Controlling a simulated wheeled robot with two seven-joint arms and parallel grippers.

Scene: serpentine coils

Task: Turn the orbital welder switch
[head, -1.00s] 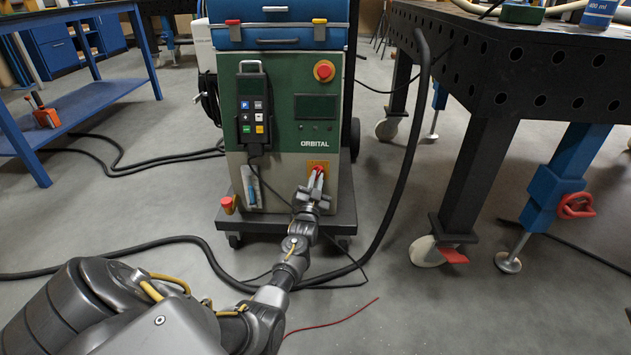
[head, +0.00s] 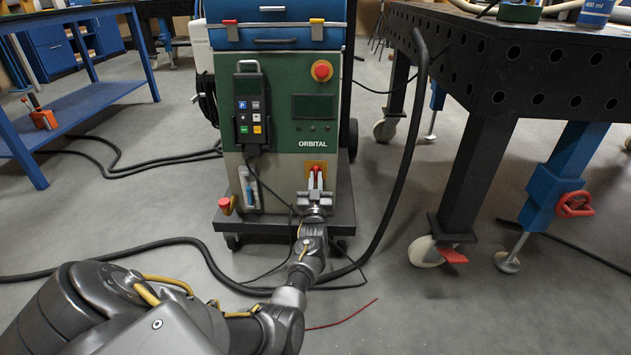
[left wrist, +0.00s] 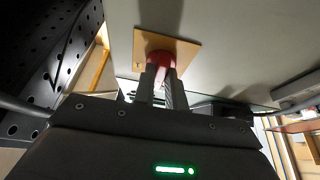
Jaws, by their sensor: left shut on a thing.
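The orbital welder (head: 283,150) is a green and light-grey cabinet on a dark wheeled base. Its switch (head: 316,168) is a red knob on a yellow-orange plate low on the right of the front face. My left gripper (head: 316,180) reaches it from below and is shut on the red knob. In the left wrist view the plate (left wrist: 188,46) shows around the red knob (left wrist: 161,57), which sits between the two fingers and is partly hidden by them. My right gripper is not in view.
A red emergency button (head: 321,71) and a hanging pendant (head: 251,108) are on the welder's front. A black perforated table (head: 470,120) stands on the right. A thick black hose (head: 401,180) and cables lie on the floor around the base.

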